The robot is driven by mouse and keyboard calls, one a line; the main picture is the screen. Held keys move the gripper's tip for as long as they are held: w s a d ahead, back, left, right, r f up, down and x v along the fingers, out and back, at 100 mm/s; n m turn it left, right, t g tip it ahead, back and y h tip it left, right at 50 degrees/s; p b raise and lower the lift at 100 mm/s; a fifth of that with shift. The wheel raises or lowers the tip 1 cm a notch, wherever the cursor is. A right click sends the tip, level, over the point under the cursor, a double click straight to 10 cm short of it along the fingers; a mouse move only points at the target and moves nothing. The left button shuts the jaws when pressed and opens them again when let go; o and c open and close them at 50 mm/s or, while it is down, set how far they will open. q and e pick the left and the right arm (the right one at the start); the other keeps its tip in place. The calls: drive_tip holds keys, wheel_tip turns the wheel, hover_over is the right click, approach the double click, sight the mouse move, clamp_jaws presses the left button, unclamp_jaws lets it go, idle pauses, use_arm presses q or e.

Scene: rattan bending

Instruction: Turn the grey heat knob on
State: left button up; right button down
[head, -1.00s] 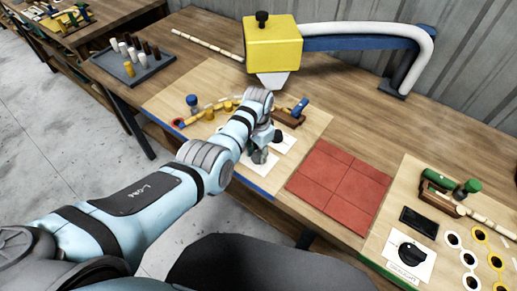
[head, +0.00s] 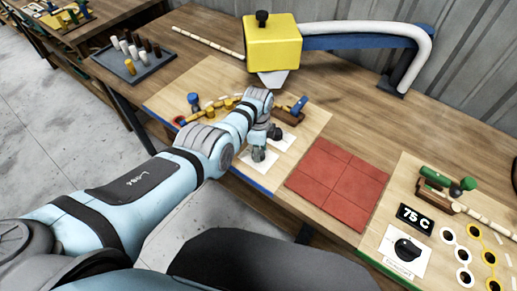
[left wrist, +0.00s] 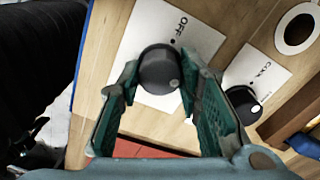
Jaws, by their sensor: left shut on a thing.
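The grey heat knob (left wrist: 159,69) is round and dark grey, on a white card (left wrist: 150,25) printed OFF. A small pale mark shows on its lower right side, turned away from the OFF dot. My left gripper (left wrist: 160,74) has its two green-padded fingers on either side of the knob and is shut on it. In the head view, my left gripper (head: 259,153) points down at the near edge of the board, and it largely hides the knob. My right gripper is out of view.
A black knob (left wrist: 243,102) on its own white card sits close beside the left gripper. A yellow block-shaped unit (head: 272,42) stands behind. Red tiles (head: 338,183) lie to the right. A display (head: 414,218) on the right-hand board reads 75 C.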

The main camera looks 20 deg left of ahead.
use_arm(q)
drive_tip(key=shift+m, duration=1.1)
drive_tip(key=o, duration=1.1)
drive_tip(key=shift+o, duration=0.2)
drive_tip(key=shift+r, duration=0.1)
wheel_tip(320, 180, up, 12)
